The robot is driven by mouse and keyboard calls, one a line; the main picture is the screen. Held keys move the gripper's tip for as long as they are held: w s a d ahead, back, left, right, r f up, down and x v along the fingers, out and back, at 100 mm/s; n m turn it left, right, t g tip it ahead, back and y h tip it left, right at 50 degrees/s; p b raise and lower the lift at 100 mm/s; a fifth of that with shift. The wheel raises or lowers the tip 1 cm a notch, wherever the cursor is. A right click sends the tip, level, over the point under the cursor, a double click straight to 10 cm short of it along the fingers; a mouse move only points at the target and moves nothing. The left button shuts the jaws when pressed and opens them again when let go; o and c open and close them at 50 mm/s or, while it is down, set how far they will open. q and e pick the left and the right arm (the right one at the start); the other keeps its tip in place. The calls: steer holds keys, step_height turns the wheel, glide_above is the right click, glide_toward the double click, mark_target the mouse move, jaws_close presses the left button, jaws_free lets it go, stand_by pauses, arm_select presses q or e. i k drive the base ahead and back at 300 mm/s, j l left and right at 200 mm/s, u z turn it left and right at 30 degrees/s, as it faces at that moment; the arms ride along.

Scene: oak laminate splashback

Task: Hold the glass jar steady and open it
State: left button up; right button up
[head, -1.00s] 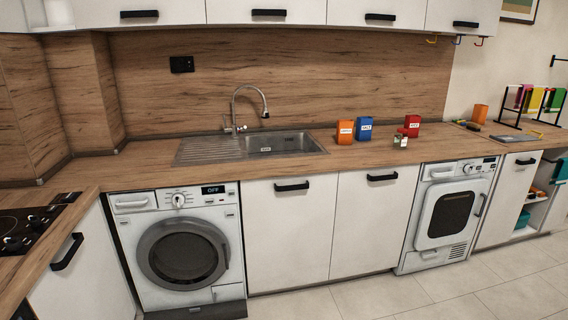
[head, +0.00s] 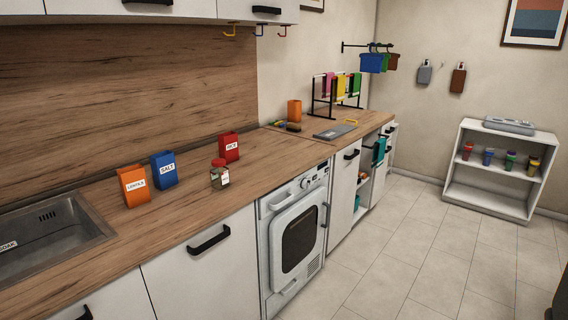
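The glass jar (head: 220,178) stands upright on the wooden counter in the head view, near its front edge. It has a red lid (head: 219,162) on top and a pale label on its side. The lid sits on the jar. Neither of my grippers shows in the head view.
An orange lentils box (head: 133,187) and a blue salt box (head: 165,170) stand left of the jar; a red box (head: 229,148) stands behind it. The sink (head: 50,238) is at the left. Bare counter (head: 200,218) lies before the jar. Tiled floor (head: 400,260) is open at right.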

mark_target(219, 176)
steer(key=i+l+u, duration=0.2)
steer(key=i+l, duration=0.25)
steer(key=i, duration=0.3)
steer(key=i+l+u, duration=0.2)
steer(key=i+l, duration=0.4)
steer(key=i, duration=0.05)
